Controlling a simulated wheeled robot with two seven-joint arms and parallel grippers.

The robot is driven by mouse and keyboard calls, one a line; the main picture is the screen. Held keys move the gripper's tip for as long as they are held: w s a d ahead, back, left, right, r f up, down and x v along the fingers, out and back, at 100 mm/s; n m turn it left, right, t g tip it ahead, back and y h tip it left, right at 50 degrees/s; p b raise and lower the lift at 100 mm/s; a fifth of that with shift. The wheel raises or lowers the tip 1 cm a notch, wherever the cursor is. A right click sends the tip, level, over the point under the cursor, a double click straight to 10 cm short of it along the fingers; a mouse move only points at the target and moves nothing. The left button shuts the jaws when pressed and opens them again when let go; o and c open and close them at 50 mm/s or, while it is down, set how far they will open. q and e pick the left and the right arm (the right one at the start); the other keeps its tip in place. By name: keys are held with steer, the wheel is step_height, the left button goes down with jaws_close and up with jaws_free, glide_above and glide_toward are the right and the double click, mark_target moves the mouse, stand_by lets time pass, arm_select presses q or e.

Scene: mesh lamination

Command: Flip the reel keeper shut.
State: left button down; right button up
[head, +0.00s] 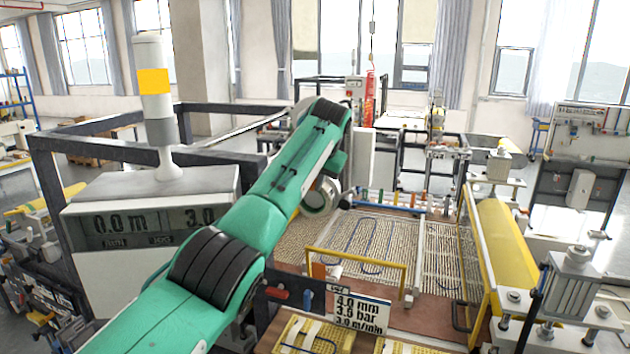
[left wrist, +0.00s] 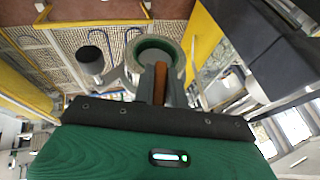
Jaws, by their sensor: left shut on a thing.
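My left arm reaches in from the left in the head view, and its wrist hides most of the reel area. In the left wrist view my left gripper (left wrist: 160,88) is shut on a narrow orange-brown piece, which looks like the reel keeper (left wrist: 160,78). Just beyond the fingertips is a round grey ring with a green inside, seemingly the reel (left wrist: 158,50). A grey ring-shaped part also shows below my wrist in the head view (head: 318,198). I cannot tell how far the keeper is turned. My right gripper is in neither view.
A grey display box (head: 150,215) with a signal lamp (head: 154,95) stands left of my arm. A yellow frame (head: 357,270) and mesh bed (head: 375,240) lie beyond. A yellow roller (head: 505,245) stands at the right. A sign (head: 361,311) stands in front.

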arm_select(q)
steer(key=shift+r+h, duration=0.1)
steer(key=shift+h, duration=0.7)
steer(key=c, duration=1.4)
jaws_free()
steer(key=shift+c, duration=0.2)
